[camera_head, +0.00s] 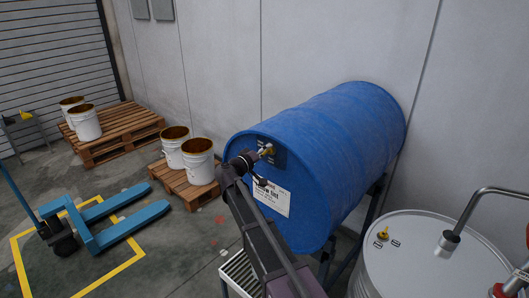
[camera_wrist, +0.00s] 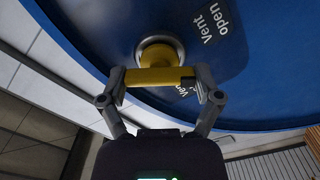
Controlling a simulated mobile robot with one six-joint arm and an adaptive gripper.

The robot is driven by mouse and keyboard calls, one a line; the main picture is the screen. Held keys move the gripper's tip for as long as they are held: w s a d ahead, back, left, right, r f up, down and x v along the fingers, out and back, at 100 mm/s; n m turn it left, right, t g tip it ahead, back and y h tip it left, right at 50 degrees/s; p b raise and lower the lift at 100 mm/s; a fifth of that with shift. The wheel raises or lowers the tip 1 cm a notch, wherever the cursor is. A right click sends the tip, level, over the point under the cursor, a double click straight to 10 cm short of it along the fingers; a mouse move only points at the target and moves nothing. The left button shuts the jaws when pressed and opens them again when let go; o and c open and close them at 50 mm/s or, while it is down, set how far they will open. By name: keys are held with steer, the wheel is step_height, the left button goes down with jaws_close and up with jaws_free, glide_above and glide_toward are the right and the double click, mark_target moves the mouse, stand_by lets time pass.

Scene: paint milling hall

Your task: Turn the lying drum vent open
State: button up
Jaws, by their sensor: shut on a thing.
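The blue drum (camera_head: 325,150) lies on its side on a stand, its round end facing my arm. The brass vent (camera_head: 267,149) sits near the top of that end. In the wrist view the vent's yellow handle (camera_wrist: 155,77) lies crosswise below its round metal boss (camera_wrist: 160,50). A label reading "Vent open" (camera_wrist: 214,22) is beside it on the drum end (camera_wrist: 90,30). My gripper (camera_wrist: 160,82) is shut on the handle, one finger at each end of it. In the head view my gripper (camera_head: 248,163) partly hides the vent.
A white upright drum (camera_head: 420,265) with a metal pipe stands close at right. A grated tray (camera_head: 240,272) is below the blue drum's end. Pallets (camera_head: 118,130) with open buckets (camera_head: 198,160) and a blue pallet truck (camera_head: 120,230) stand at left. The wall is close behind.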

steer(key=n, duration=0.6)
steer(key=shift+w+n, duration=0.15)
steer(key=shift+n, duration=0.15)
stand_by(0.3)
steer(key=o, duration=0.9)
steer(key=shift+f, duration=0.1)
steer(key=shift+v, duration=6.1)
steer(key=shift+d, duration=0.1)
